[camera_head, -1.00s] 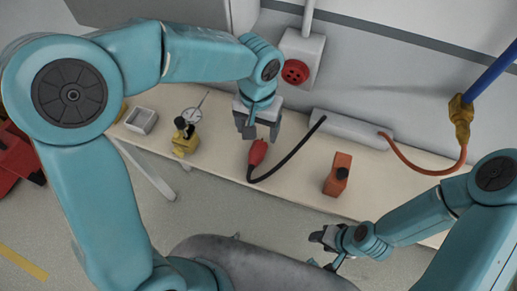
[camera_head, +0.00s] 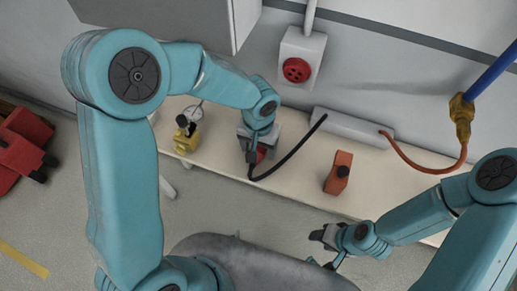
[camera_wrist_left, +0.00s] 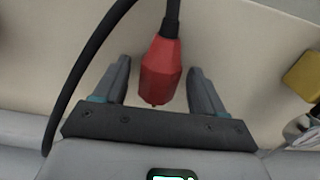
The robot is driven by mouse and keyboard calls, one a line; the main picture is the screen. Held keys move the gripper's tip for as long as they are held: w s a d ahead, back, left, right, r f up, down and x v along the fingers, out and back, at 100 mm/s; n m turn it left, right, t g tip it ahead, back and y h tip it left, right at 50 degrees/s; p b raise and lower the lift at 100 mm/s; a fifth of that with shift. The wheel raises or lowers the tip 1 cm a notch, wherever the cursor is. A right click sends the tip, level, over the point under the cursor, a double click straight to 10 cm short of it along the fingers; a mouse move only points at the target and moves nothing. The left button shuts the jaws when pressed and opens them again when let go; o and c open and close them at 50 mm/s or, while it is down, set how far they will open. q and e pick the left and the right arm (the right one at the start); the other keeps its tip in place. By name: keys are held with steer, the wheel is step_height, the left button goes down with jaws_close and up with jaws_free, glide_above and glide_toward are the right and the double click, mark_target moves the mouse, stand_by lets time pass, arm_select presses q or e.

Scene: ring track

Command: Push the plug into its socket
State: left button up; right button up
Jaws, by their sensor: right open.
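The red plug (camera_wrist_left: 160,72) with its black cable lies on the bench. In the left wrist view it sits between the two fingers of my left gripper (camera_wrist_left: 159,88), with a gap on each side, so the gripper is open around it. In the head view the left gripper (camera_head: 258,150) covers most of the plug (camera_head: 262,153). The socket is a red round face (camera_head: 296,70) on a grey wall box, above and to the right of the left gripper. My right gripper (camera_head: 323,238) is open and empty in front of the bench.
A grey block (camera_head: 345,128) on the bench joins the black cable and an orange cable (camera_head: 425,168). A yellow-based dial gauge (camera_head: 187,137) stands to the left. A cabinet (camera_head: 185,18) hangs at upper left.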

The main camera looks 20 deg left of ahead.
mark_target(258, 148)
arm_select(q)
steer(key=c, duration=1)
step_height(258, 148, up, 10)
steer(key=shift+r, duration=0.1)
steer(key=shift+c, duration=0.2)
steer(key=shift+s+a, duration=0.1)
